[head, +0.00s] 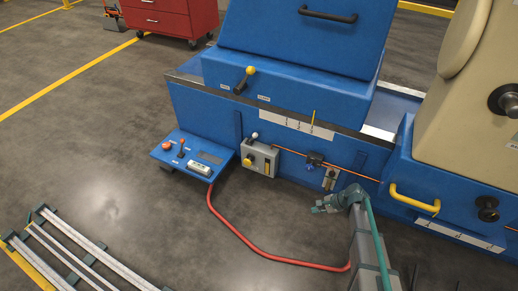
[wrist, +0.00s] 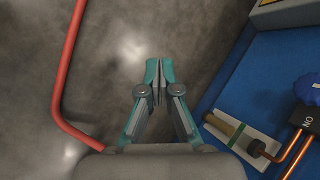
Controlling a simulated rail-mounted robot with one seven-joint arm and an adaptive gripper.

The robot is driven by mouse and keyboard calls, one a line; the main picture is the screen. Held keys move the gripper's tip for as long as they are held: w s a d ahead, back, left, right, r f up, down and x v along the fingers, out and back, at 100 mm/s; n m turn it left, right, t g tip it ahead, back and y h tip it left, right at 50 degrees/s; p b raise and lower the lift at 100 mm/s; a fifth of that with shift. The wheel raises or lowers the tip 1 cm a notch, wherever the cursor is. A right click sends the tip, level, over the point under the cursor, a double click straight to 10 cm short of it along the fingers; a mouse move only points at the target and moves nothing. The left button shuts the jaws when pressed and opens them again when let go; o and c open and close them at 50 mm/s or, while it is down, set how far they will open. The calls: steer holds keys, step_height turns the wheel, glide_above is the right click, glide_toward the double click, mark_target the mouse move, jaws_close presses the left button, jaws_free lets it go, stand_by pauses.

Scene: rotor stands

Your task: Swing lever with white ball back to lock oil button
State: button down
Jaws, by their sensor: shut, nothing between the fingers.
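The lever with the white ball (head: 254,135) stands up at the top left of a small grey box (head: 260,159) on the blue machine's front. A yellow button (head: 250,160) shows on the box face; I cannot read any oil label. My gripper (head: 318,208) is in front of the machine, to the right of and below the box, apart from it. In the wrist view my gripper (wrist: 157,78) has its fingertips together, empty, over the floor. The white ball does not show in the wrist view; part of a grey box (wrist: 290,14) shows at top right.
A blue control panel (head: 194,155) juts out left of the box. A red hose (head: 245,241) lies on the floor. A blue-knobbed valve (head: 315,159) and a small plate with a handle (head: 331,178) are to the right. Open floor lies in front.

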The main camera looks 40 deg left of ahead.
mark_target(253, 137)
steer(key=w+a+r+m+y+b, duration=0.2)
steer(key=w+a+r+m, duration=0.1)
steer(key=a, duration=0.6)
steer(key=w+a+r+m+y+b, duration=0.2)
steer(key=w+a+r+m, duration=0.2)
steer(key=a, duration=0.5)
steer(key=w+a+r+m+y+b, duration=0.2)
steer(key=w+a+r+m, duration=0.1)
steer(key=a, duration=0.6)
steer(key=shift+w+a+r+m+t+b, duration=0.2)
steer(key=shift+w+r+m+t+b, duration=0.15)
steer(key=shift+w+r, duration=0.6)
steer(key=shift+f, duration=0.15)
steer(key=b+x, duration=0.4)
steer(key=x, duration=0.6)
steer(key=shift+w+a+f, duration=0.1)
steer(key=shift+a+f, duration=0.05)
steer(key=shift+a, duration=0.1)
steer(key=shift+a+r+b, duration=0.25)
steer(key=shift+a, duration=0.3)
steer(key=shift+a+r+b, duration=0.25)
steer(key=shift+a+r, duration=0.05)
steer(key=shift+a, duration=0.25)
steer(key=shift+a+r, duration=0.25)
steer(key=shift+a, duration=0.2)
steer(key=shift+a+r, duration=0.1)
steer(key=shift+a, duration=0.05)
